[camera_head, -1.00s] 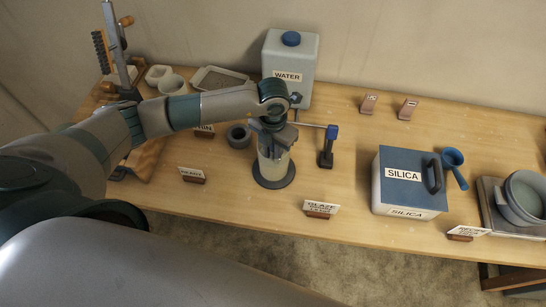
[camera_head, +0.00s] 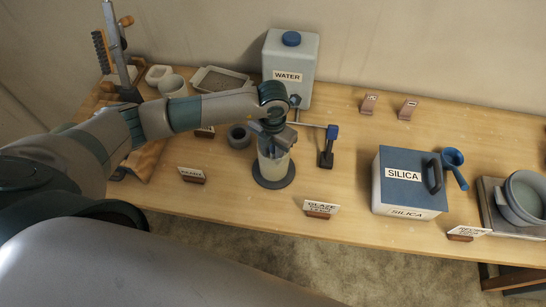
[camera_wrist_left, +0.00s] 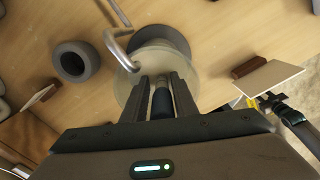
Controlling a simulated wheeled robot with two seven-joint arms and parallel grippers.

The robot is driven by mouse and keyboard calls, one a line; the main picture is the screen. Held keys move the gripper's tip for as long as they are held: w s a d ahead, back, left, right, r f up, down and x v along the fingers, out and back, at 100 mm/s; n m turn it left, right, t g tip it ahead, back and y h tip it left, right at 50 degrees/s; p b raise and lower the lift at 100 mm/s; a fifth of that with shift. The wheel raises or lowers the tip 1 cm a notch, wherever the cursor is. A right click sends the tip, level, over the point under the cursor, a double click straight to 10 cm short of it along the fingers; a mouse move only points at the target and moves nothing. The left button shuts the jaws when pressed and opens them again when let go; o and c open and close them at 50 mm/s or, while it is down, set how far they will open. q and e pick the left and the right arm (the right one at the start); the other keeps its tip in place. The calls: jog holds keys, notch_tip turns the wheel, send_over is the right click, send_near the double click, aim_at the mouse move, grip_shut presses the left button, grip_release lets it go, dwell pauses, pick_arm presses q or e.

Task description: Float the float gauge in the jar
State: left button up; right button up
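The clear jar (camera_head: 272,170) stands on a dark round base near the table's front edge, and it also shows in the left wrist view (camera_wrist_left: 128,88). My left gripper (camera_head: 274,143) is over the jar's mouth, pointing down. In the left wrist view, my left gripper (camera_wrist_left: 160,82) has its fingers on either side of a dark slim stem, which looks like the float gauge (camera_wrist_left: 162,101). The fingers appear closed on it. Its lower end is hidden, so I cannot tell how deep it sits. My right gripper is not in view.
A stand with a blue clamp (camera_head: 332,132) and a thin rod is right of the jar. A dark ring (camera_head: 239,136) lies left of it. The water container (camera_head: 290,66) is behind. The silica box (camera_head: 408,181) is to the right. A glaze sign (camera_head: 320,209) stands in front.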

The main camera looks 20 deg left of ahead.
aim_at(272, 149)
pick_arm(q)
jog(key=shift+d+r+p, duration=0.25)
jog(key=shift+r+p, duration=0.1)
jog(key=shift+r, duration=0.3)
dwell(0.4)
jog(key=shift+r, duration=0.7)
jog(key=shift+r, duration=0.4)
jog(key=shift+a, duration=0.1)
jog(key=shift+o, duration=0.3)
jog(key=o, duration=0.5)
jog(key=shift+s+a, duration=0.1)
